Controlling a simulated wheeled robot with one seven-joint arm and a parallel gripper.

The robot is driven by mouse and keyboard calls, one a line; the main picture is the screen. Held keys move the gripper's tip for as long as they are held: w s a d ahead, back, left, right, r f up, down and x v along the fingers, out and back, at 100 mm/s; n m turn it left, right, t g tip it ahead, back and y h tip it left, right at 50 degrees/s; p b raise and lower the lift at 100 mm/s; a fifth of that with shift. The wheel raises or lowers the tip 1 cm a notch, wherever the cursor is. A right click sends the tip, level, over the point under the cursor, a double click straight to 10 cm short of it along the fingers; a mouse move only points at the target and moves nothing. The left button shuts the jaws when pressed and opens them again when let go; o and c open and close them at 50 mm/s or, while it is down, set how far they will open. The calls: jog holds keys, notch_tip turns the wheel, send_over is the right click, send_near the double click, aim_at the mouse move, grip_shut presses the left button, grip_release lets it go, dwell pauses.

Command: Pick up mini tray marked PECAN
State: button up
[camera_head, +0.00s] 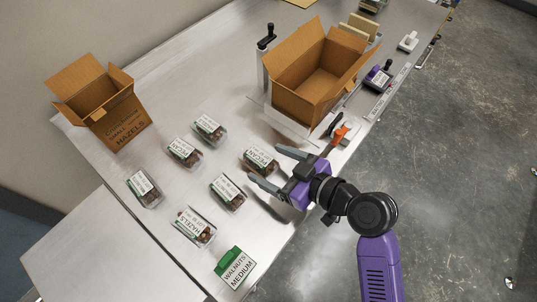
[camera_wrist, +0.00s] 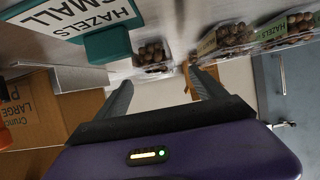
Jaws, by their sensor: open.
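Several clear clamshell mini trays with dark contents and white labels lie on the steel table. The tray closest to my gripper (camera_head: 264,164) has a label that seems to read PECAN (camera_head: 257,157). Another tray (camera_head: 184,152) further left has a similar label, too small to read surely. My gripper is open and empty, its fingers at the right side of the nearest tray; whether they straddle it is unclear. In the wrist view my gripper (camera_wrist: 158,75) is spread, with a nut tray (camera_wrist: 153,57) just beyond the fingertips and more trays (camera_wrist: 225,38) to the right.
A tray marked HAZELS (camera_head: 194,226) and a WALNUTS MEDIUM sign (camera_head: 235,268) are at the front. A HAZELS carton (camera_head: 118,122) stands open at the left. A larger open carton (camera_head: 310,80) stands behind my gripper, near an orange-handled tool (camera_head: 340,135).

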aim_at(258, 157)
jog(key=p+x, duration=0.1)
jog(key=x, duration=0.5)
jog(key=shift+w+a+p, duration=0.15)
jog(key=shift+w+p, duration=0.2)
jog(key=shift+w+a+f, duration=0.3)
jog(key=shift+w+a, duration=0.05)
jog(key=shift+a, duration=0.05)
jog(key=c, duration=1.5)
jog(key=shift+r, duration=0.1)
